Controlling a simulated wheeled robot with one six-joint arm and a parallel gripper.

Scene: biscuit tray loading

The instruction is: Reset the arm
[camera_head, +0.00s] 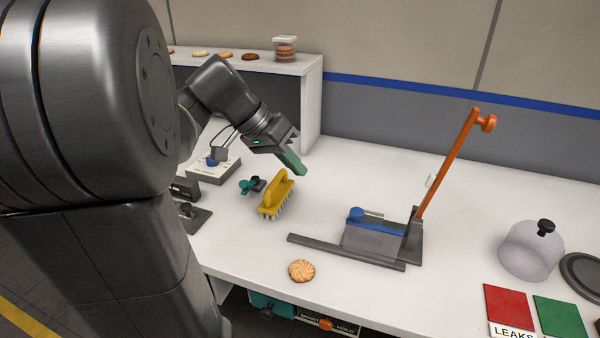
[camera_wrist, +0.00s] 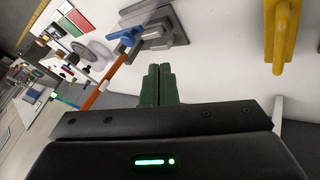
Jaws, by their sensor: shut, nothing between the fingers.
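My gripper (camera_head: 298,168) is in the head view, held in the air above the white table, behind the yellow brush-like tool (camera_head: 275,195). Its green fingers are together with nothing between them. In the wrist view my gripper (camera_wrist: 158,72) shows the two green fingers side by side, shut and empty. The yellow tool (camera_wrist: 280,38) appears at the upper right there, apart from the fingers. My arm reaches in from the left of the head view.
A device with a raised orange lever (camera_head: 447,165) stands mid-table. A round biscuit (camera_head: 301,271) lies near the front edge. A clear dome (camera_head: 531,252), a red card (camera_head: 508,305) and a green card (camera_head: 560,318) are at the right. A raised white shelf (camera_head: 300,66) holds several biscuits behind.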

